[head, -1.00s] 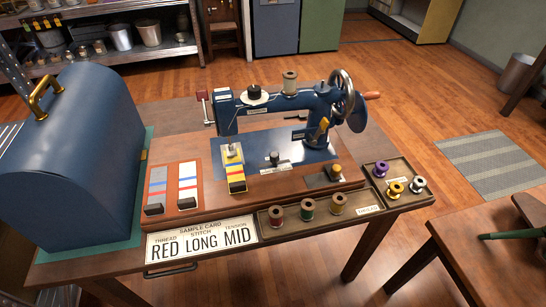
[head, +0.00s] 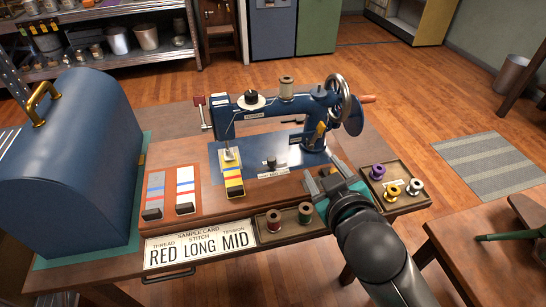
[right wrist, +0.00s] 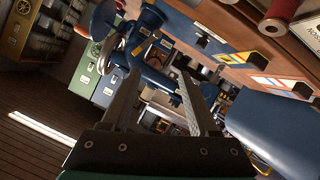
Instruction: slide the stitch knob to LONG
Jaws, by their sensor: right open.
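The blue sewing machine (head: 290,108) stands on a wooden base on the table. A small black knob (head: 271,162) stands upright on a labelled plate on the machine's blue bed; the plate's lettering is too small to read, so I cannot tell its setting. The sample card (head: 200,249) reads RED, LONG, MID, with LONG under STITCH. My right gripper (head: 319,179) is open and apart from the knob, to its right over the base's front right part. In the right wrist view its two fingers (right wrist: 160,88) stand apart with nothing between them. My left gripper is not in view.
Striped sample strips (head: 185,190) lie left on the base. A spool tray (head: 285,234) runs along the front, partly behind my right arm; another tray (head: 402,205) with spools is at right. A blue domed case (head: 65,165) stands left.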

